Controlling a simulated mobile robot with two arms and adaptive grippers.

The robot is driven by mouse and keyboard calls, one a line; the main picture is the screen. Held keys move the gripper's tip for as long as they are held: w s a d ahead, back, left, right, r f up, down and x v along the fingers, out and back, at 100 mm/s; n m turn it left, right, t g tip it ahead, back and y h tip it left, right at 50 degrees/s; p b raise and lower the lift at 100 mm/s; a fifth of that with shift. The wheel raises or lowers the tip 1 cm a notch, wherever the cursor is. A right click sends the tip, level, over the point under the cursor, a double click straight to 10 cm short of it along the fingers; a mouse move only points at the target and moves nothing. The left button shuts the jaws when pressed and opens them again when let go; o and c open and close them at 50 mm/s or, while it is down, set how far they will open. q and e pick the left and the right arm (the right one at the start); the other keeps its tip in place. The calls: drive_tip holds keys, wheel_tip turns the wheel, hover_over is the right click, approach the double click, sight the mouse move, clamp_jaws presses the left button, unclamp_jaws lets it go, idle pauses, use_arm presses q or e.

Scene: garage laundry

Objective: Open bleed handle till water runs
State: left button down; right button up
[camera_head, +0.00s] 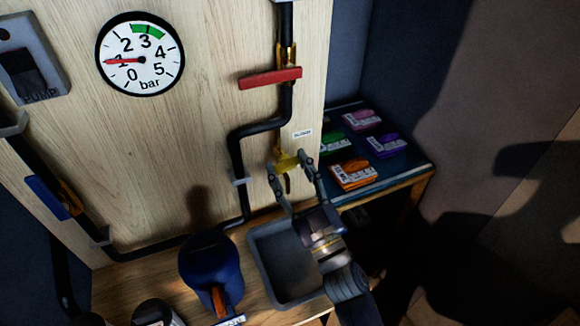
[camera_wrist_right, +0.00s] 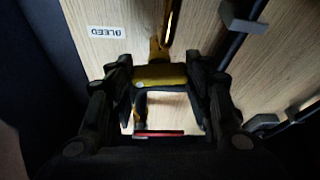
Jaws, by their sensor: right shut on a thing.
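The yellow bleed handle (camera_head: 287,160) sits at the valve below the small white label on the wooden panel. My right gripper (camera_head: 286,168) is around it, with one finger on each side, and is shut on it. In the right wrist view the yellow handle (camera_wrist_right: 160,75) lies crosswise between the fingertips, beside the BLEED label (camera_wrist_right: 106,32). A short dark outlet shows under the valve; I cannot make out any water from it. The pressure gauge (camera_head: 140,54) has its red needle near 1. My left gripper is not in view.
A grey basin (camera_head: 257,250) stands below the valve, partly hidden by my right arm. A blue jug (camera_head: 205,262) stands left of it. A red handle (camera_head: 270,78) sits higher on the pipe, a blue one (camera_head: 47,196) at left. Colourful boxes (camera_head: 353,174) lie on the right shelf.

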drive_tip(key=n+g+y+p, duration=0.1)
drive_tip(key=n, duration=0.2)
drive_tip(key=shift+r+n+y, duration=0.15)
drive_tip(key=shift+n+y, duration=0.15)
drive_tip(key=shift+n+g+y+p, duration=0.3)
drive_tip(key=shift+n+g+p, duration=0.1)
drive_tip(key=shift+n, duration=0.4)
drive_tip(key=o, duration=1)
drive_tip(key=shift+o, duration=0.2)
drive_tip(key=v, duration=1.2)
